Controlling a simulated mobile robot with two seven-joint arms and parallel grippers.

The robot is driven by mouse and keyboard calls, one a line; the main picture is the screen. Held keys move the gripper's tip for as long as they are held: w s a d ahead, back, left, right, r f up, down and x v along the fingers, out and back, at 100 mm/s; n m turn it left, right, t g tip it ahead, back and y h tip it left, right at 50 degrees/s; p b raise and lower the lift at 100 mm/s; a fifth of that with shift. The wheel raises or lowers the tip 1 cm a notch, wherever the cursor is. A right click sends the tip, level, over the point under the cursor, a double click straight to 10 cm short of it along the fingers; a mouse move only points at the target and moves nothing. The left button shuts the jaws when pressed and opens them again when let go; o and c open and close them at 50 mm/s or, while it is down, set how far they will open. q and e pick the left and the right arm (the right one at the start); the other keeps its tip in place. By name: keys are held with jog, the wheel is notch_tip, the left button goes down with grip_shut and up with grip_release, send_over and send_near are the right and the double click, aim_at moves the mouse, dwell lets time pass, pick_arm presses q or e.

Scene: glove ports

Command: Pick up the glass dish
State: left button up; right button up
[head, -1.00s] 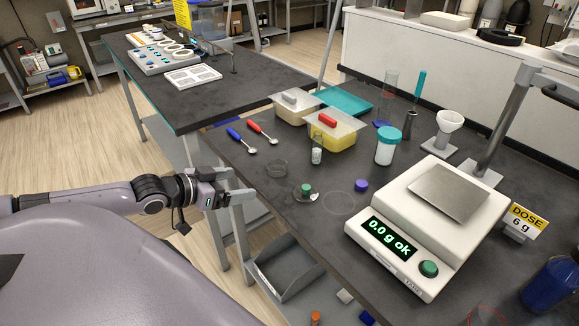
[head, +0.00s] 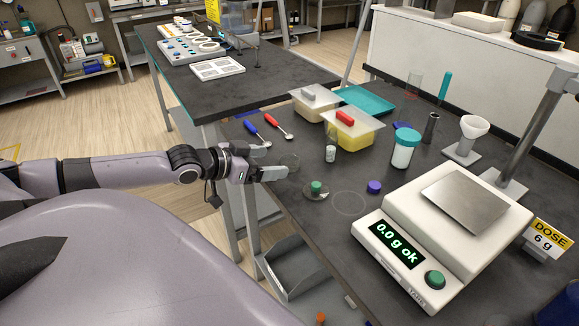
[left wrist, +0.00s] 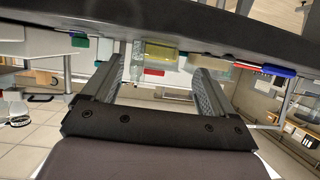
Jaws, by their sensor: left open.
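The glass dish (head: 290,161) is small, clear and round. I see nothing held. In the left wrist view the open fingers (left wrist: 157,75) lie either side of the frame's middle, and I cannot clearly make out the dish there. My right gripper is not in view.
Blue (head: 252,131) and red (head: 274,122) spoons lie behind the dish. A yellow tub (head: 352,137) stands behind. The scale (head: 410,258) is at front right.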

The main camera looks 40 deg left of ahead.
aim_at(298, 161)
pick_arm(q)
jog(key=shift+b+x, duration=0.6)
jog(key=shift+x, duration=0.75)
jog(key=shift+b+x, duration=0.3)
jog(key=shift+x, duration=0.9)
jog(key=shift+d, duration=0.15)
jog(key=shift+r, duration=0.1)
jog(key=c, duration=1.1)
